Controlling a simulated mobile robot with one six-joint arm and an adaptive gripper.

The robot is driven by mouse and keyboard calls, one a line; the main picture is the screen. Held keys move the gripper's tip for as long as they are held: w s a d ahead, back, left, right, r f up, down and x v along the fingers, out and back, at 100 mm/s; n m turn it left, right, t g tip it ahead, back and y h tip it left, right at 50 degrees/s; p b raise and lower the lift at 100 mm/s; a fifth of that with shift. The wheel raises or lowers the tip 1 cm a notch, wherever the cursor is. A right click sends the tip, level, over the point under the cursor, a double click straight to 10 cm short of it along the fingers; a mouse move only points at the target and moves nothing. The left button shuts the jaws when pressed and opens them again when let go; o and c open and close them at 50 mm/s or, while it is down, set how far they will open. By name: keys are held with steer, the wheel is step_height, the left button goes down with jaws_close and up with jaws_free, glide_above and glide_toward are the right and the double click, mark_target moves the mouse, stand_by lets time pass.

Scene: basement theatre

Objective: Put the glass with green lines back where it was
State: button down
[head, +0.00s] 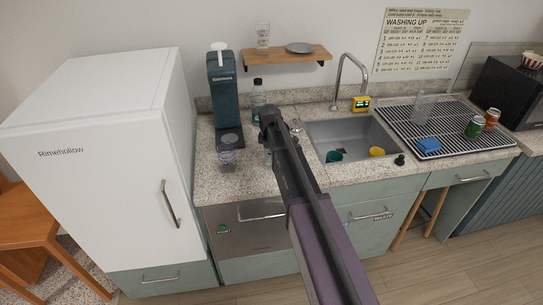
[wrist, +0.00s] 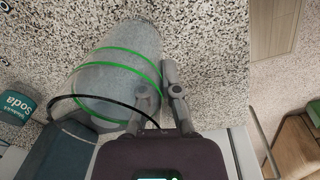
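The glass with green lines (wrist: 112,72) fills the left middle of the wrist view, clear, with green bands around it. My gripper (wrist: 160,92) has its fingers close together at the glass's right edge; they look shut on its wall, one finger seeming to be on the inner side. In the head view my gripper (head: 268,118) hangs over the counter left of the sink, and my arm hides most of what is under it. A further glass (head: 263,38) stands on the wall shelf.
A dark soda machine (head: 222,90) and a bottle (head: 257,98) stand behind my gripper. The sink (head: 350,136) holds a yellow and a teal item. The drying rack (head: 455,118) carries a clear vessel, a blue sponge and two cans. The shelf (head: 285,55) also holds a plate.

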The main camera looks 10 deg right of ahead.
steer(key=shift+f+b, duration=0.9)
steer(key=shift+f, duration=0.25)
steer(key=shift+f, duration=0.15)
steer(key=c, duration=0.8)
jaws_free()
step_height(320, 180, up, 12)
steer(key=p, duration=1.2)
steer(key=shift+s+a, duration=0.15)
steer(key=shift+s, duration=0.25)
steer(key=s+d+m, duration=0.2)
steer(key=s+m, duration=1.1)
steer(key=s, duration=1.2)
steer(key=shift+s+m+g, duration=0.3)
steer(key=shift+g, duration=0.1)
